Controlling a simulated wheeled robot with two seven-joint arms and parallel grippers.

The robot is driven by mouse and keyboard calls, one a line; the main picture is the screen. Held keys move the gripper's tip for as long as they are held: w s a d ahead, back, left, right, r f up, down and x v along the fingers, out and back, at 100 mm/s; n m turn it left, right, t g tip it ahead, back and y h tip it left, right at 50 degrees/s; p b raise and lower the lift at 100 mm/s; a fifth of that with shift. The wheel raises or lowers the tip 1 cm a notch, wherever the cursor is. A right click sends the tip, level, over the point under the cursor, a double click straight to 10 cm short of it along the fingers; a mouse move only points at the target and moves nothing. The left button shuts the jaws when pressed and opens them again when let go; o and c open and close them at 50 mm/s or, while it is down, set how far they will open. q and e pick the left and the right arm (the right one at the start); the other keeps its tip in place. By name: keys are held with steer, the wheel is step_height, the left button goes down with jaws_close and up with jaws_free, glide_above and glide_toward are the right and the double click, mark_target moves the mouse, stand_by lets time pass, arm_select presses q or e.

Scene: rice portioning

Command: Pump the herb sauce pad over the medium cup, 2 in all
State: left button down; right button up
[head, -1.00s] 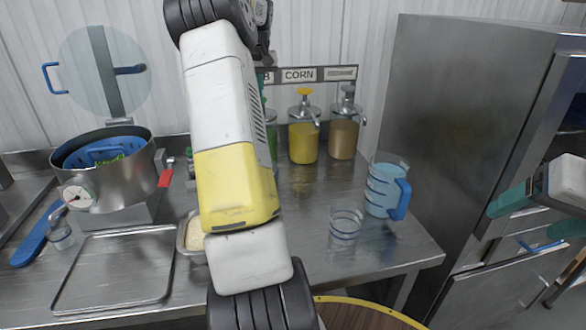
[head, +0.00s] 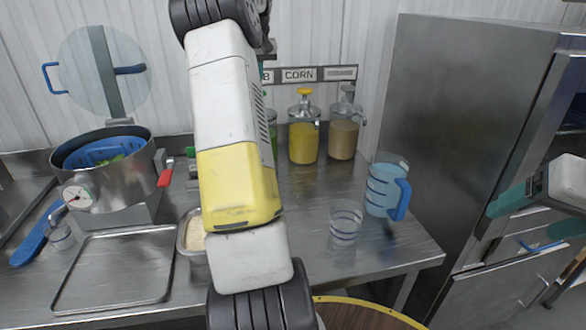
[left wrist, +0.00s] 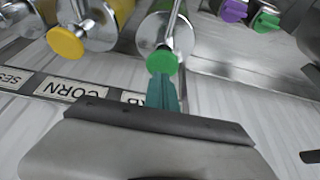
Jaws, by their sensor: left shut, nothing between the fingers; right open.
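The herb sauce dispenser (head: 273,140) stands left of the corn one in the head view, mostly hidden behind my left arm. Its green pump pad (left wrist: 162,62) shows in the left wrist view. My left gripper (left wrist: 163,92) is shut and empty, its teal fingertips at the pad; I cannot tell whether they press it. A clear cup with blue rings (head: 346,222) stands on the counter; I cannot tell its size class. Nothing visible shows inside it. My right gripper (head: 532,214) is open and empty at the far right, by the fridge.
The corn dispenser (head: 303,138) and a brown sauce dispenser (head: 343,134) stand right of the herb one. A blue-handled pitcher (head: 384,190) is beside the cup. A pot (head: 105,185), an empty tray (head: 115,270) and a rice container (head: 190,240) are to the left.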

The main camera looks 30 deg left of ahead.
arm_select(q)
steer(key=shift+r, duration=0.1)
step_height(320, 180, up, 6)
steer(key=shift+f, duration=0.1)
stand_by(0.7)
stand_by(0.3)
